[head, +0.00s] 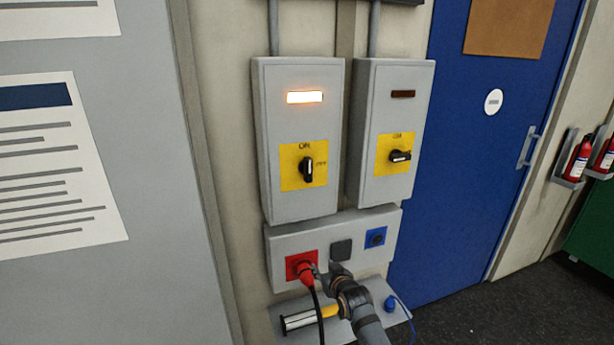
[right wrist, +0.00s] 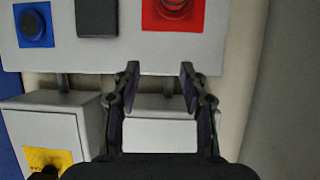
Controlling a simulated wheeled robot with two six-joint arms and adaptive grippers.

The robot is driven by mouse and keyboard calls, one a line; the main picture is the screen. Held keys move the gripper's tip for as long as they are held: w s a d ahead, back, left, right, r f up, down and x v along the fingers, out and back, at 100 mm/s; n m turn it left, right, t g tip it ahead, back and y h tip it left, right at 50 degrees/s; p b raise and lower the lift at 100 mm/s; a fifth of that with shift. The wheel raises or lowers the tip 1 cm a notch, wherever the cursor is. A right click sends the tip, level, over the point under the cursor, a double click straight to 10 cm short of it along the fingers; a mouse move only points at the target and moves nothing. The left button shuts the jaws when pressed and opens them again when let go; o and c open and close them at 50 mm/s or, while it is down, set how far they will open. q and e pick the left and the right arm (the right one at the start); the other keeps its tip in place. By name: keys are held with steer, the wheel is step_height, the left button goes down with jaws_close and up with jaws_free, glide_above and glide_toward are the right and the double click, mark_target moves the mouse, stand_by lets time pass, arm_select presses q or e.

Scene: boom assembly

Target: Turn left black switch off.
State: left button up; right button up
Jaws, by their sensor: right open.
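The left black switch (head: 307,169) sits on a yellow plate (head: 290,170) on the left grey box (head: 291,120). Its handle stands upright, in line with the ON label, and the lamp (head: 305,97) above it glows. My right gripper (head: 328,271) is low in the head view, beside the red plug and below the left box. In the right wrist view, which is turned upside down, my right gripper (right wrist: 160,70) is open with nothing between its fingers. The left box (right wrist: 165,134) shows behind them; its switch is hidden there. My left gripper is out of view.
The right grey box (head: 395,125) has a dark lamp and a black switch (head: 400,156) lying sideways. Below are a socket panel (head: 285,242), a red plug (head: 304,272) with a black cable, and a blue socket (head: 376,237). A blue door (head: 480,150) is at right.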

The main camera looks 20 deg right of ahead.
step_height(320, 180, up, 13)
steer(key=w+t, duration=0.2)
steer(key=t+p, duration=0.2)
steer(key=t, duration=0.1)
glide_toward(310, 168)
steer(key=shift+y, duration=0.4)
steer(key=w+p, duration=0.3)
steer(key=w, duration=0.7)
steer(key=shift+w+r, duration=0.1)
steer(key=shift+w, duration=0.5)
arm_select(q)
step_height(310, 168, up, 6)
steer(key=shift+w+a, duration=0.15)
arm_select(e)
steer(key=c, duration=0.8)
